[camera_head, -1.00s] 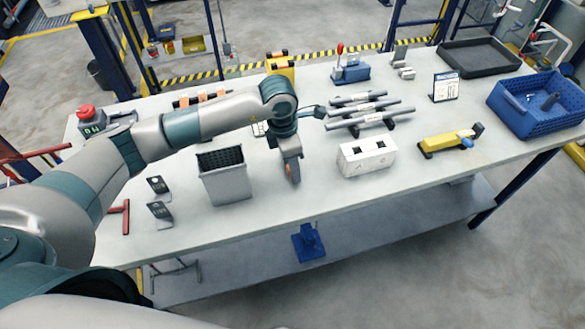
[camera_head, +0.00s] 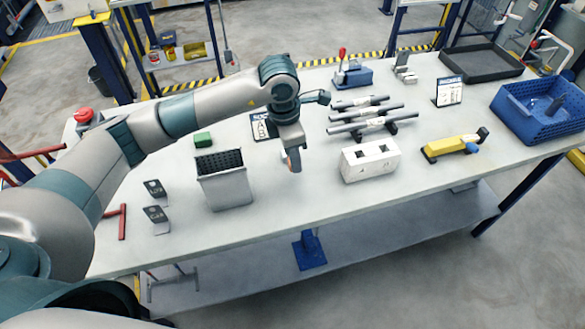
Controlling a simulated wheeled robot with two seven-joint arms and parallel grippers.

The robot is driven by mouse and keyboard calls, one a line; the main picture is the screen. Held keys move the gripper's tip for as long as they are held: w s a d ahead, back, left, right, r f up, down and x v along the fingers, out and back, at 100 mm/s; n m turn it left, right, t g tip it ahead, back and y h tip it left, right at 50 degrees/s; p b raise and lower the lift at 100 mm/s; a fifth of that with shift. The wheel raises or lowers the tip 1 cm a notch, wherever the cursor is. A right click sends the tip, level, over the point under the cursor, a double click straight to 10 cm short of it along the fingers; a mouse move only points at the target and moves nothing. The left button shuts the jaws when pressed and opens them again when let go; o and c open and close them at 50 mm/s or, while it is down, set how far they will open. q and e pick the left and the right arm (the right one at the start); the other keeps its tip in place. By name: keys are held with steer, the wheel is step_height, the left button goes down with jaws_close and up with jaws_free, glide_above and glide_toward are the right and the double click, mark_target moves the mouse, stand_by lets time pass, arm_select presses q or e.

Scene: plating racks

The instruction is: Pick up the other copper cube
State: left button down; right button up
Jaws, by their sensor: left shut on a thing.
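My left gripper (camera_head: 294,168) hangs over the middle of the table, fingers pointing down, between the grey bin and the white block. No other copper cube is visible; my left arm hides the back left of the table. My right gripper is not in view.
A grey bin (camera_head: 228,190) with a dark grid top stands left of the gripper. A white block with two square holes (camera_head: 369,160) stands to its right. Grey bars on a rack (camera_head: 365,115) lie behind. The front table strip is clear.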

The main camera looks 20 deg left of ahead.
arm_select(q)
steer(key=s+d+r+b, duration=0.3)
steer(key=s+d+r, duration=0.3)
steer(key=d, duration=0.3)
steer(key=shift+s+d+r+b, duration=0.15)
steer(key=shift+s+r+b, duration=0.15)
steer(key=shift+b, duration=0.1)
steer(key=shift+f, duration=0.1)
